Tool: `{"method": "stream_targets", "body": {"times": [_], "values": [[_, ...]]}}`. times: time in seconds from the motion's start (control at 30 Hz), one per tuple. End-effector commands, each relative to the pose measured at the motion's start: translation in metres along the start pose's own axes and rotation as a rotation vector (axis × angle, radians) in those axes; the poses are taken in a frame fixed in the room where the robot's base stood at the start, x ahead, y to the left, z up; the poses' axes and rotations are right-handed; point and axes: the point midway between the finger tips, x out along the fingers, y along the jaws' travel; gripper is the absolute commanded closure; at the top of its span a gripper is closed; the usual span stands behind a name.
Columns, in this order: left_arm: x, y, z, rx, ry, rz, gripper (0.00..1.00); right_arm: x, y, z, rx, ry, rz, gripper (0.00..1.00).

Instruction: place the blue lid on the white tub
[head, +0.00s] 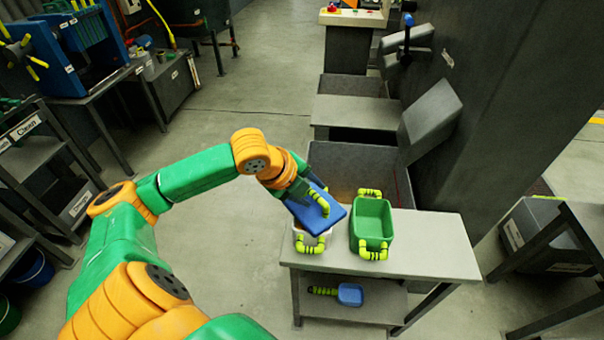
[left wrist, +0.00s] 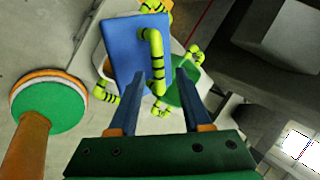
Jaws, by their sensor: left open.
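The blue lid (head: 328,214), with a bent yellow-green handle, sits over the white tub (head: 299,233) on the grey table. It covers most of the tub's opening and looks tilted and askew to the rim; I cannot tell how much of it touches. My left gripper (head: 308,196) is at the lid's handle. In the left wrist view, the open fingers (left wrist: 159,76) stand on either side of the handle's near end, apart from it, with the blue lid (left wrist: 129,51) beyond. The white tub (left wrist: 99,57) shows only at the lid's edge. My right gripper is not in view.
A green tub (head: 373,221) with yellow-green handles stands right beside the white one. The table's right part (head: 435,245) is clear. A blue scoop (head: 350,294) lies on the lower shelf. A grey bin (head: 360,165) and a dark column are behind.

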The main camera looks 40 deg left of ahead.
Motion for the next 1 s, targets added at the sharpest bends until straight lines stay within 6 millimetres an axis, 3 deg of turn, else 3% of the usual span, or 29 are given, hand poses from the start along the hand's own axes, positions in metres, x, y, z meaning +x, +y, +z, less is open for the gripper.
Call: {"method": "stream_targets", "body": {"times": [0.17, 0.3, 0.43, 0.57, 0.7, 0.77, 0.83, 0.87, 0.9, 0.97, 1.0], "values": [[-0.047, 0.002, 0.0, 0.015, -0.01, 0.007, 0.51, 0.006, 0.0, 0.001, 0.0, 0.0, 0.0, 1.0], [-0.063, 0.003, 0.0, -0.001, -0.003, 0.003, 0.51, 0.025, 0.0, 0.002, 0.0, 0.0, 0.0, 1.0], [-0.088, -0.001, -0.001, 0.002, 0.0, -0.002, 0.51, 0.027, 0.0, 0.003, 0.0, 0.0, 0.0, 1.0], [-0.103, -0.001, -0.001, 0.002, -0.001, 0.0, 0.51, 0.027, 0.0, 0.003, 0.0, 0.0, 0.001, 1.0], [-0.105, -0.001, 0.0, -0.011, 0.002, 0.0, 0.51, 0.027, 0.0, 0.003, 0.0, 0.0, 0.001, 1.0], [-0.093, -0.007, 0.01, -0.122, 0.022, -0.031, 0.51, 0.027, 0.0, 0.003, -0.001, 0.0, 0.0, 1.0], [-0.052, -0.012, 0.045, -0.446, 0.05, -0.097, 0.51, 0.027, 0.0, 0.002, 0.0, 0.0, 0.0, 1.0], [-0.026, -0.006, 0.066, -0.62, 0.046, -0.119, 0.51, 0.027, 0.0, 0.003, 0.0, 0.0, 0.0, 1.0], [0.011, 0.013, 0.093, -0.835, 0.019, -0.135, 0.51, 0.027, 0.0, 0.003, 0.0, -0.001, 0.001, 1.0], [0.064, 0.058, 0.119, -1.09, -0.05, -0.131, 0.51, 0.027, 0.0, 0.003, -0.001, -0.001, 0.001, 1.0], [0.097, 0.097, 0.127, -1.228, -0.109, -0.114, 0.51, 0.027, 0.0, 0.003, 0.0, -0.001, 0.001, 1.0]]}}
